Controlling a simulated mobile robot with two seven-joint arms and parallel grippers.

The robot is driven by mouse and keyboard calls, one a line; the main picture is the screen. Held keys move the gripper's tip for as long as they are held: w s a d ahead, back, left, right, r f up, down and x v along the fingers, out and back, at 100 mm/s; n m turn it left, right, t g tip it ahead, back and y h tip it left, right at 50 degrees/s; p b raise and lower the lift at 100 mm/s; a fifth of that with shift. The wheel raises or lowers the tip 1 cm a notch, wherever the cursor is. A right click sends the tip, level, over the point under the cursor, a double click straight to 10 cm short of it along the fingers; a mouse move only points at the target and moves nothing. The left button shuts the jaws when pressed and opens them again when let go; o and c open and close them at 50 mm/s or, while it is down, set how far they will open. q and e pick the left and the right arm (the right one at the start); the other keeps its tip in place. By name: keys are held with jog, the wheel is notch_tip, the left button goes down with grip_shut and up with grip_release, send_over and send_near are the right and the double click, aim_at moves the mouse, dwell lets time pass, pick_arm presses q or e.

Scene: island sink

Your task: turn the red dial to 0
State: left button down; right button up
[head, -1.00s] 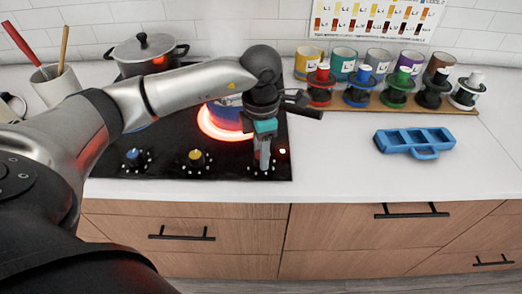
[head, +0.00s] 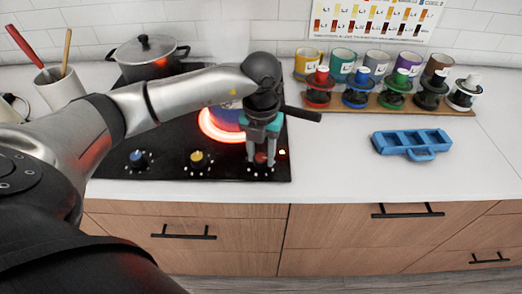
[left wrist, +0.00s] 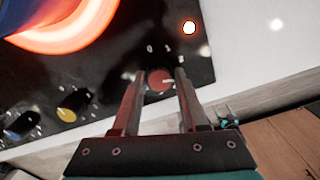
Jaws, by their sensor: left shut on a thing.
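The red dial (head: 261,158) is at the right front of the black stove, partly hidden by the fingers. It also shows in the left wrist view (left wrist: 160,80), with a pale pointer line on its top and the marks 0 and 1 printed beyond it. My left gripper (head: 261,160) points down over the dial. Its fingers stand on either side of the dial, shut on it; they also show in the left wrist view (left wrist: 159,80). Which mark the pointer meets is hard to tell. My right gripper is not in view.
A burner (head: 211,124) glows orange under a blue vessel behind my gripper. An indicator light (head: 282,152) is lit beside the red dial. Yellow (head: 196,158) and blue (head: 137,157) dials sit left. A lidded pot (head: 147,56) stands behind. The counter to the right holds a blue tray (head: 412,143).

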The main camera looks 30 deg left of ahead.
pick_arm(q)
jog(key=n+p, duration=0.2)
jog(key=n, duration=0.3)
jog(key=shift+r+n, duration=0.15)
jog(key=shift+n, duration=0.25)
jog(key=n+p, duration=0.2)
jog(key=n, duration=0.3)
jog(key=shift+p, duration=0.4)
jog(key=n+p, duration=0.3)
jog(key=n, duration=0.2)
jog(key=shift+r+n, duration=0.1)
jog(key=shift+n, duration=0.3)
jog(key=n+p, duration=0.4)
jog(key=shift+n, duration=0.4)
jog(key=shift+w, duration=0.1)
jog(key=shift+c, duration=2.2)
grip_release()
jog(key=shift+f, duration=0.2)
